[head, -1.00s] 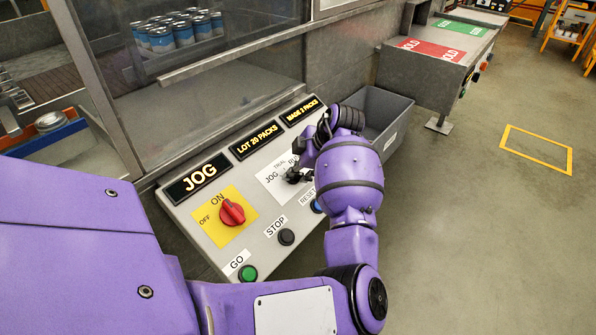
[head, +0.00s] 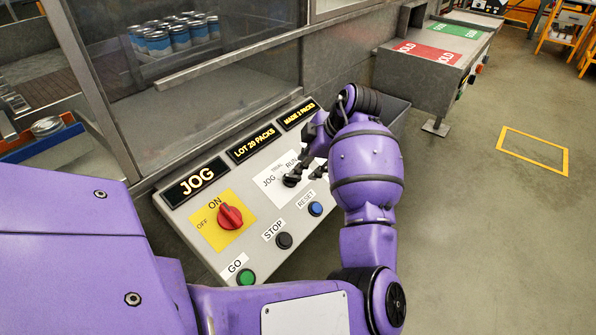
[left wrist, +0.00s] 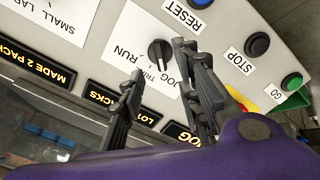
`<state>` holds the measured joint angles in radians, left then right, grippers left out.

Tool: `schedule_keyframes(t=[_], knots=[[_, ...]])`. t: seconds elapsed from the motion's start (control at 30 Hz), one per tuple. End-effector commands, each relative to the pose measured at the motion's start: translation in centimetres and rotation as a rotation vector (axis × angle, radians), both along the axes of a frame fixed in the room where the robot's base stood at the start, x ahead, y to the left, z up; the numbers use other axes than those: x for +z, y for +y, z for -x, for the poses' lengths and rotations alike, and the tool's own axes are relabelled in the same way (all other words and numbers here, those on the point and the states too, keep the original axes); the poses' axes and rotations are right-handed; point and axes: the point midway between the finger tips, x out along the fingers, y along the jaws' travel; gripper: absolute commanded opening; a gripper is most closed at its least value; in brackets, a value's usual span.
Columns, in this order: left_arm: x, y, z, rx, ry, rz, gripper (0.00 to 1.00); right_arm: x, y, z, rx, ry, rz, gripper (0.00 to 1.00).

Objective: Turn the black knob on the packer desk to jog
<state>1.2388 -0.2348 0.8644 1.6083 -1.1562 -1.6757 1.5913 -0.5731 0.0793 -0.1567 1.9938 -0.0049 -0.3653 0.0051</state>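The black knob (head: 291,180) sits on a white plate marked JOG, TRIAL and RUN on the sloping packer desk (head: 262,252). In the left wrist view the knob (left wrist: 159,52) shows whole, its grip pointing roughly toward the JOG and TRIAL lettering. The left display (head: 196,181) on the desk reads JOG in lit letters. My left gripper (left wrist: 157,58) is open, its fingers apart on either side of the knob in that view and seemingly clear of it. In the head view my left gripper (head: 306,172) is close to the knob, partly hidden by my wrist. My right gripper is out of view.
A red switch (head: 230,217) on a yellow plate, a green GO button (head: 246,277), a black STOP button (head: 284,240) and a blue RESET button (head: 315,208) lie near the knob. Floor to the right is clear.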

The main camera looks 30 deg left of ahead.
Motion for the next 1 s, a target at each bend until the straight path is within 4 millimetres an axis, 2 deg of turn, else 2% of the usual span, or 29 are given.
schedule_keyframes(t=[0.1,0.3,1.0], knots=[[2.1,-1.2,0.0,0.0,-0.004,0.0,0.31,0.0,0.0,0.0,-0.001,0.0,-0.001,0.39],[4.1,-2.4,0.1,-0.001,-0.001,0.0,0.31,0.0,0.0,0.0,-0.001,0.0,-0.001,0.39],[4.5,-2.5,0.1,-0.032,0.014,-0.006,0.31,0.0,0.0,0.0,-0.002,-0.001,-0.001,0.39]])
